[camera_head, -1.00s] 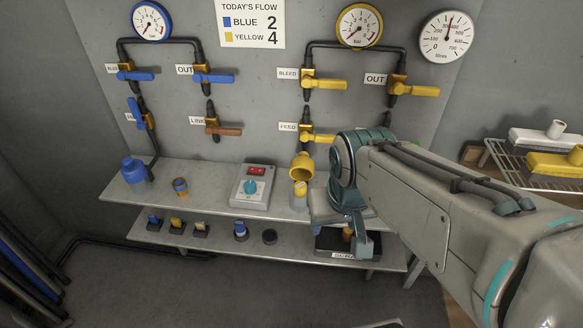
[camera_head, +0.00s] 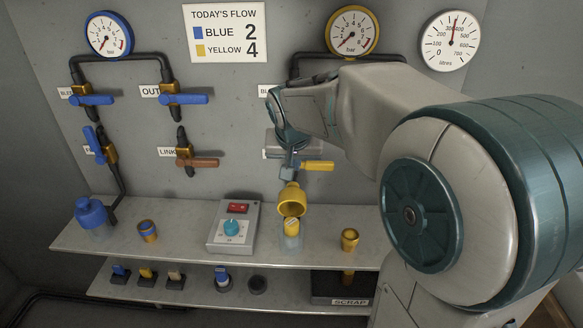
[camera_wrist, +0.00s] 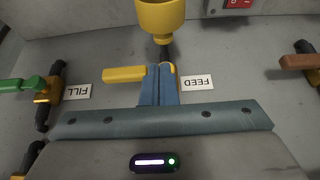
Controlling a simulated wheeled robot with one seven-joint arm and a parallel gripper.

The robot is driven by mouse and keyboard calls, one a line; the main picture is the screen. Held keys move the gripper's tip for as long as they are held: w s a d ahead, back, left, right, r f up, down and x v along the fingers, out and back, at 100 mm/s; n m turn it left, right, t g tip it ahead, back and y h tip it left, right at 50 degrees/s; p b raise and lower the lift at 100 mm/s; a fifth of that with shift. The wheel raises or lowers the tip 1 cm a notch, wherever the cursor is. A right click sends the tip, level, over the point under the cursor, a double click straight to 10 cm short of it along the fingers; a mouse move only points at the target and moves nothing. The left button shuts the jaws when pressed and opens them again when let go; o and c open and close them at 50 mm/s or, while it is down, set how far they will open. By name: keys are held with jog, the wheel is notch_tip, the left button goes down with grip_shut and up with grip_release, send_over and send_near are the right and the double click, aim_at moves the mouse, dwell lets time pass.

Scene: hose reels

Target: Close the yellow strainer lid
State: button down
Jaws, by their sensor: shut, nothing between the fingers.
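The yellow strainer lid (camera_head: 291,200) stands tipped open, its hollow side facing the camera, above the strainer's clear bowl (camera_head: 292,244) with a yellow insert. The lid also shows in the wrist view (camera_wrist: 162,16), cut off by the top edge. My gripper (camera_head: 289,173) is just above the lid, in front of the yellow feed valve (camera_head: 317,166). In the wrist view its blue fingers (camera_wrist: 160,72) are together and empty, overlapping the feed valve. I cannot tell whether they touch the valve or the lid.
A control box (camera_head: 233,227) stands left of the strainer and a small brass-yellow cup (camera_head: 349,239) right of it. The shelf (camera_head: 185,240) has free room between. A scrap tray (camera_head: 341,301) sits below. Pipes and valves line the wall behind.

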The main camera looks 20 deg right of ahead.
aim_at(294, 185)
jog(key=x, duration=0.8)
jog(key=shift+a+f+b, duration=0.1)
jog(key=shift+f+b, duration=0.2)
jog(key=shift+f, duration=0.05)
jog(key=shift+s+a+f+b, duration=0.1)
jog(key=shift+s+b, duration=0.05)
jog(key=shift+b, duration=0.7)
jog(key=shift+s, duration=0.1)
jog(key=shift+b, duration=0.4)
